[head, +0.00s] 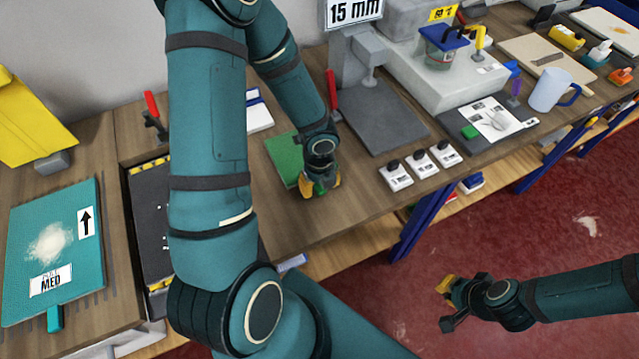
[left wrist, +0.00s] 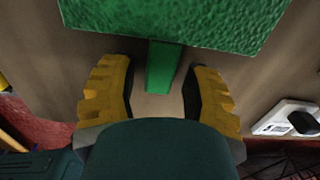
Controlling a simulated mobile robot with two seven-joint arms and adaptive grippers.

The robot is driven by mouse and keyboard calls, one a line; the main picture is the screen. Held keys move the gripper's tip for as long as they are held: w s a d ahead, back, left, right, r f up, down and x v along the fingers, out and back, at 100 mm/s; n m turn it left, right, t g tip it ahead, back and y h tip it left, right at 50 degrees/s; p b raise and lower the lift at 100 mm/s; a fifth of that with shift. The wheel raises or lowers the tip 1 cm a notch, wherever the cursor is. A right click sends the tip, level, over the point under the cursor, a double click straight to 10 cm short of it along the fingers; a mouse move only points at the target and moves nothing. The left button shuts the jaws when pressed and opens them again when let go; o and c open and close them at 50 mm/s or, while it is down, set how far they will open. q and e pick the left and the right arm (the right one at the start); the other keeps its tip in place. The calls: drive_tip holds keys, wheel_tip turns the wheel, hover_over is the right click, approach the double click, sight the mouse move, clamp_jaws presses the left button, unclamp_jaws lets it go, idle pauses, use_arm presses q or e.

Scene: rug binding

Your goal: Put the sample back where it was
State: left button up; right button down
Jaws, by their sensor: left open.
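A green sample (head: 281,158) lies flat on the wooden bench, partly hidden behind my left arm and gripper. In the left wrist view, the green sample (left wrist: 175,18) has a narrow tab (left wrist: 163,70) pointing towards me. My left gripper (head: 319,188) is open at the sample's near edge. Its yellow fingers stand on either side of the tab, with a gap on both sides. A teal sample (head: 85,220) with an up arrow, a pale patch and a "MED" label lies at the far left. My right gripper (head: 447,303) is open and empty above the red floor.
A dark framed tray (head: 148,215) lies right of the teal sample, partly behind my left arm. A grey stand (head: 375,115) with a "15 mm" sign is right of the green sample. Several small white blocks (head: 422,164) stand near the front edge. A mug (head: 551,90) stands further right.

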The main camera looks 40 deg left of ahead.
use_arm(q)
wheel_tip(320, 180, up, 12)
drive_tip(key=p, duration=0.4)
drive_tip(key=shift+p, duration=0.35)
use_arm(e)
wheel_tip(320, 180, up, 6)
drive_tip(key=shift+d+f, duration=0.15)
drive_tip(key=shift+f, duration=0.1)
use_arm(q)
drive_tip(key=shift+s, duration=0.1)
use_arm(e)
drive_tip(key=shift+s, duration=0.1)
